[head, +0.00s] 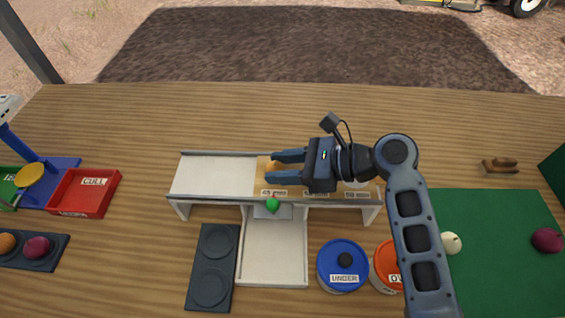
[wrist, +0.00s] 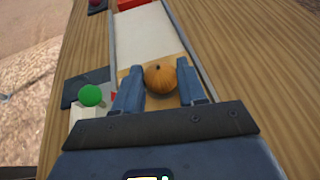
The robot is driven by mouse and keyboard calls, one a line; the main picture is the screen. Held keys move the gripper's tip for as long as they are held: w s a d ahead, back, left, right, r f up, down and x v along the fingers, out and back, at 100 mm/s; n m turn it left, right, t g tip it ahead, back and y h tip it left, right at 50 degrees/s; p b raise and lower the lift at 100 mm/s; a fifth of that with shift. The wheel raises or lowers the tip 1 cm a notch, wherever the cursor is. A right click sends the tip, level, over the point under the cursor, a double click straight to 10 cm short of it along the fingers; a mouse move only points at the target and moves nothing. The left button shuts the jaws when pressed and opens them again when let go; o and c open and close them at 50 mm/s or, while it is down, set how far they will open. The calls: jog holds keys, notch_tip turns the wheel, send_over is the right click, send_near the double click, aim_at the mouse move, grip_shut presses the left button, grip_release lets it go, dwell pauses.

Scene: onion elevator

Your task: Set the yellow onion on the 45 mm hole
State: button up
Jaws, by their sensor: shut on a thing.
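The yellow onion (wrist: 160,77) is round and orange-gold with a small dark stem tip, between the two fingers of my gripper (wrist: 158,92) in the wrist view. In the head view only a small part of the onion (head: 270,168) shows past the fingers. My gripper (head: 272,169) is shut on it, over the left end of the tan hole board (head: 262,184), near the leftmost label (head: 273,193). That label is too small to read surely. The hole beneath is hidden, and I cannot tell whether the onion touches the board.
A white chute (head: 215,174) runs left of the board, and a pale tray (head: 273,255) lies in front. A green knob (head: 272,205) stands at the front edge. A blue UNDER container (head: 343,266), an orange container (head: 385,266) and a red CULL bin (head: 88,192) stand around.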

jog(key=shift+s+f, duration=0.2)
jog(key=shift+f, duration=0.55)
jog(key=o, duration=1.1)
jog(key=v, duration=0.5)
jog(key=r+v, duration=0.1)
jog(key=v, duration=0.2)
jog(key=shift+w+r, duration=0.2)
jog(key=shift+w, duration=0.15)
jog(key=shift+s, duration=0.15)
